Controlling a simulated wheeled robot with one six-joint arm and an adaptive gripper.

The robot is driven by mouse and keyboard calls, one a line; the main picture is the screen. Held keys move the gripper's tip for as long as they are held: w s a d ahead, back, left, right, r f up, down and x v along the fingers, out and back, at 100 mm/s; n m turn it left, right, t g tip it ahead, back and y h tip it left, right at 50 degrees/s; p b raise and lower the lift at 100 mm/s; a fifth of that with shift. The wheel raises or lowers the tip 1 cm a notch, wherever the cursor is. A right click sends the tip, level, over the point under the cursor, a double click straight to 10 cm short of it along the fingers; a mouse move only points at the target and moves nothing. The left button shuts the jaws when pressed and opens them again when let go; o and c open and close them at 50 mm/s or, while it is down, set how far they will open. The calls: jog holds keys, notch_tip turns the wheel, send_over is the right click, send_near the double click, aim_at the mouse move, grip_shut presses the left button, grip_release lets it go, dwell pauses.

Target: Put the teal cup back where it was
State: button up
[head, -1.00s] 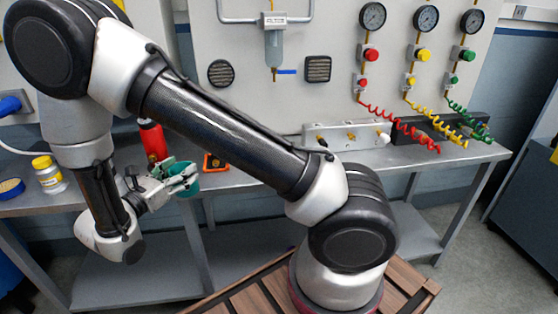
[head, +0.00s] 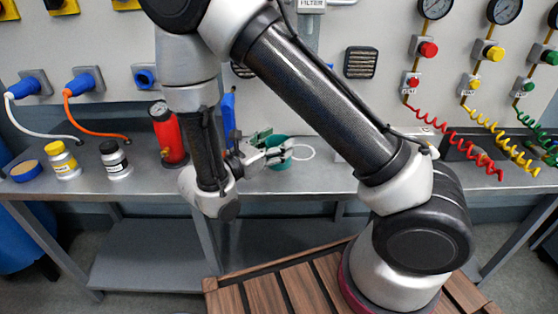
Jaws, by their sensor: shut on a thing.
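The teal cup (head: 279,163) is near the middle of the head view, at the workbench (head: 330,183). My gripper (head: 284,149) is shut on the cup, with its fingers at the cup's upper part. The fingers and wrist hide part of the cup. I cannot tell whether its base touches the bench top. A thin white ring (head: 312,152) shows on the bench just right of the cup, partly behind the gripper and cup.
Left of my wrist stand a red canister with a gauge (head: 170,138), a black-lidded jar (head: 115,160), a yellow-lidded jar (head: 62,160) and a shallow round tub (head: 26,171). Coiled hoses (head: 455,140) lie at the right. The bench front right of the ring looks clear.

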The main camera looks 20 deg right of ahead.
jog(key=shift+f, duration=2.4)
jog(key=shift+f, duration=0.15)
jog(key=o, duration=1.1)
